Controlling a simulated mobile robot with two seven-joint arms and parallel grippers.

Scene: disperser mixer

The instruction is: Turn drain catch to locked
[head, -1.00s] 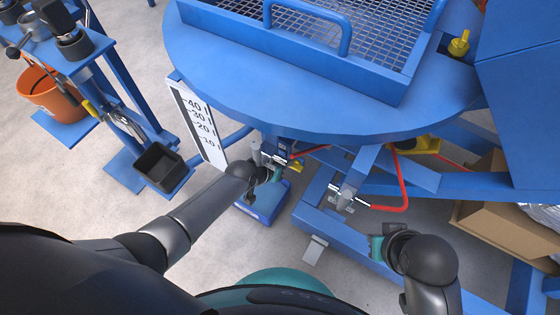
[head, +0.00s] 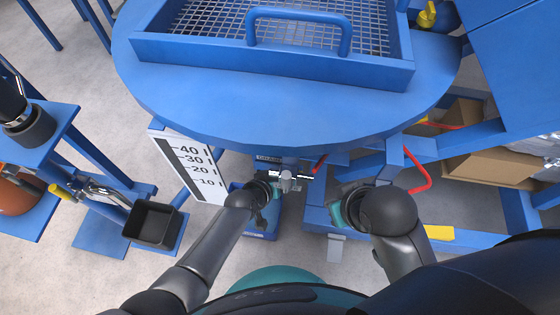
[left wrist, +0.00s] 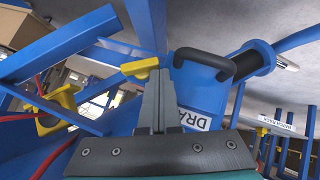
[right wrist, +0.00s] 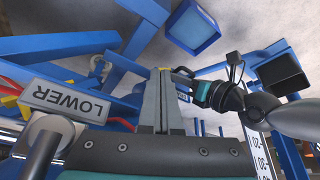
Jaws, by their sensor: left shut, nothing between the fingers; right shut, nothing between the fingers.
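A blue panel (left wrist: 200,88) with a white label, partly hidden and reading "DRA", stands just past my left gripper (left wrist: 160,75) in the left wrist view. A black bent handle (left wrist: 205,62) is on it. A yellow tab (left wrist: 140,66) lies just beyond the left fingertips; I cannot tell whether they touch or whether it is the drain catch. My left gripper is shut and empty, under the round blue table in the head view (head: 272,188). My right gripper (right wrist: 162,75) is shut and empty, to its right in the head view (head: 338,210).
The round blue table (head: 290,115) with a mesh tray overhangs both grippers. A "LOWER" plate (right wrist: 68,98) and a metal rod (right wrist: 45,150) are close to my right gripper. Blue frame beams and a red bent lever (head: 420,175) are at right. A black bin (head: 153,222) is at left.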

